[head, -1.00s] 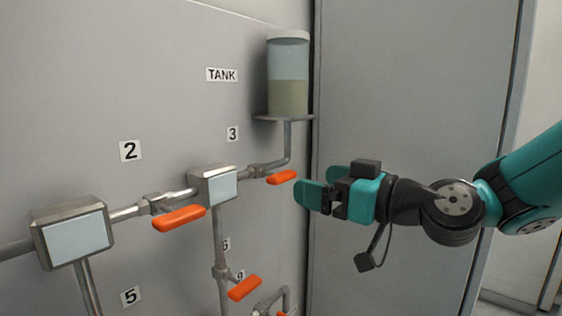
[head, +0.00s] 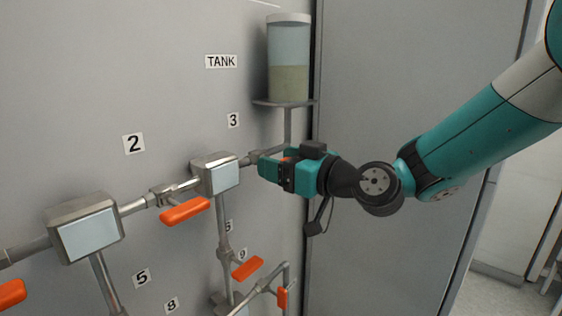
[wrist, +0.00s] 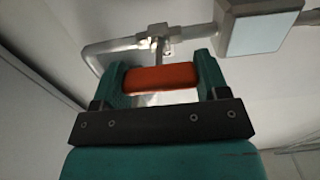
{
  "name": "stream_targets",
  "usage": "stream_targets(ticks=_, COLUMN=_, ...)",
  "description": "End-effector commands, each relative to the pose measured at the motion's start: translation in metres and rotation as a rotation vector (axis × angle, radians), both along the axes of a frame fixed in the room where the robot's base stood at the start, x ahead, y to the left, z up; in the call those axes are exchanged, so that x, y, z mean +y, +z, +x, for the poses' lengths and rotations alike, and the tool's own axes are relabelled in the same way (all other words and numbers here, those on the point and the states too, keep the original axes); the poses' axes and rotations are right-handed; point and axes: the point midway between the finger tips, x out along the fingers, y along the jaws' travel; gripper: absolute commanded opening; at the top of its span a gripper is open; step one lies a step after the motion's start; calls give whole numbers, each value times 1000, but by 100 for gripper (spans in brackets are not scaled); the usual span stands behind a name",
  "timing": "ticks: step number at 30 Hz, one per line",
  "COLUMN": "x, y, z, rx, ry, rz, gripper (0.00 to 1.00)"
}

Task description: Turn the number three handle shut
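The number three handle (wrist: 160,78) is an orange lever on the pipe valve below the "3" label (head: 233,120). In the wrist view it lies crosswise between the two teal fingers of my gripper (wrist: 160,68). One finger is at each end of the lever, with little or no gap showing; firm contact cannot be told. In the head view my gripper (head: 281,158) is at the valve right of the small box. It hides most of the handle, leaving only a bit of orange (head: 288,158). The fingers are spread wide.
The number two handle (head: 185,211) is to the left, and other orange handles (head: 247,268) are below. A metal box (head: 217,174) is close left of my gripper. The tank (head: 289,60) stands on a shelf above. A grey panel (head: 410,90) is on the right.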

Motion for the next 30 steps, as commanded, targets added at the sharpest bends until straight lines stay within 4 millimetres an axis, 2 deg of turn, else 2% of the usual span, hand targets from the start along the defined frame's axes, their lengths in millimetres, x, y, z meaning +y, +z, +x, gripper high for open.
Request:
stream_targets(ticks=14, x=-1, y=0, z=1, rx=51, ry=-2, rz=42, gripper=44)
stream_targets(ticks=30, x=-4, y=0, z=3, rx=403, ry=-5, rz=317, gripper=44)
